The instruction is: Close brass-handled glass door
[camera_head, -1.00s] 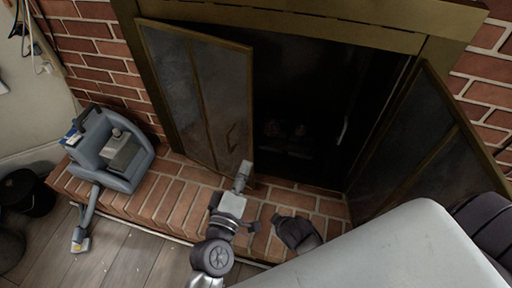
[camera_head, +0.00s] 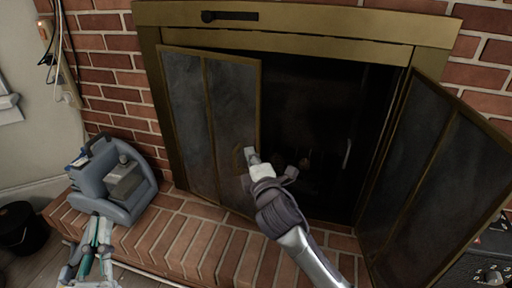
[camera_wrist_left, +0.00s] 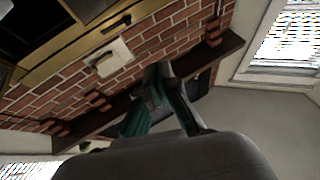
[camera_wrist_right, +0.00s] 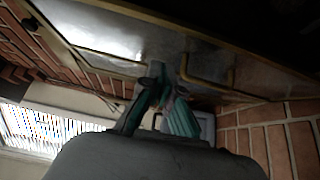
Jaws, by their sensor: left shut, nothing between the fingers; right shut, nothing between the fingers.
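The glass door's left panel pair (camera_head: 190,110), framed in brass, stands at an angle to the fireplace opening, leaving a dark gap on its right. The right panel pair (camera_head: 425,170) is swung well out. My right gripper (camera_head: 250,155) is shut and empty in front of the left pair's right-hand panel. In the right wrist view, its fingertips (camera_wrist_right: 155,75) are beside a brass handle (camera_wrist_right: 206,76); contact cannot be told. My left gripper (camera_head: 98,225) is low at the left, shut and empty; its fingertips (camera_wrist_left: 158,72) face brick in the left wrist view.
A blue-grey bulky object (camera_head: 115,178) sits on the raised brick hearth (camera_head: 185,235) at the left. A black bucket (camera_head: 20,228) stands on the floor. A pale plate (camera_wrist_left: 108,58) is on the brick wall in the left wrist view.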

